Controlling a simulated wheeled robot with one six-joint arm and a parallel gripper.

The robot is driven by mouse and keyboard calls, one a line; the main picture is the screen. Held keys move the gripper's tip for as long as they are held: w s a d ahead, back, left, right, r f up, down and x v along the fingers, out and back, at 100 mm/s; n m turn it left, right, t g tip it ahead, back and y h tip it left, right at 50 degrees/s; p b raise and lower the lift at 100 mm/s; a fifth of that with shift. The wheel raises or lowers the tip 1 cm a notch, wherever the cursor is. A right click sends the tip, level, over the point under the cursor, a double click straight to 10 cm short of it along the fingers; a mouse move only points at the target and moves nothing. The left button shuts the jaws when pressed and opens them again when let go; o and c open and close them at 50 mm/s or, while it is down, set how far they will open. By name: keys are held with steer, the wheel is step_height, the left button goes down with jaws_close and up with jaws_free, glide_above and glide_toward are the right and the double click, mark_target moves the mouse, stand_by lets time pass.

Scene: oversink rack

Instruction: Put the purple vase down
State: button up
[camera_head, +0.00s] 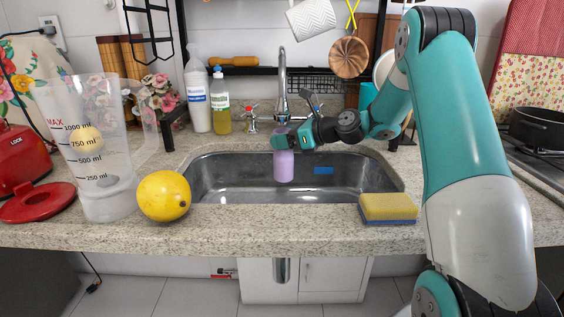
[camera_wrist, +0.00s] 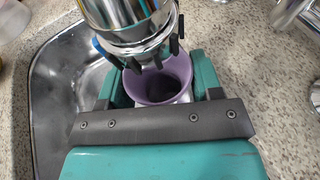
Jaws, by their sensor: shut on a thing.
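The purple vase (camera_head: 284,165) hangs upright in my gripper (camera_head: 292,142) over the sink basin in the head view. In the wrist view the vase (camera_wrist: 160,82) shows its flared round mouth between the two teal fingers of my gripper (camera_wrist: 160,88). The gripper is shut on the vase near its top. A shiny metal cylinder with dark prongs hides part of the vase's rim in the wrist view. I cannot tell whether the vase's base touches the sink floor.
The metal sink (camera_head: 225,180) is set in a speckled counter (camera_head: 290,218). A tap (camera_head: 282,75) stands behind the vase. A lemon (camera_head: 164,195) and measuring jug (camera_head: 95,150) are on the left, a yellow sponge (camera_head: 388,208) on the right. Bottles (camera_head: 221,105) stand behind left.

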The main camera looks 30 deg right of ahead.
mark_target(284, 160)
steer(key=f, duration=0.2)
steer(key=f+b, duration=0.1)
steer(key=f, duration=0.4)
steer(key=shift+w+a, duration=0.15)
steer(key=shift+w, duration=0.1)
steer(key=o, duration=1.2)
steer(key=shift+f, duration=0.1)
steer(key=shift+s+d+r, duration=0.2)
steer(key=shift+s, duration=0.05)
steer(key=v, duration=1.1)
steer(key=shift+s+r, duration=0.1)
steer(key=shift+s, duration=0.1)
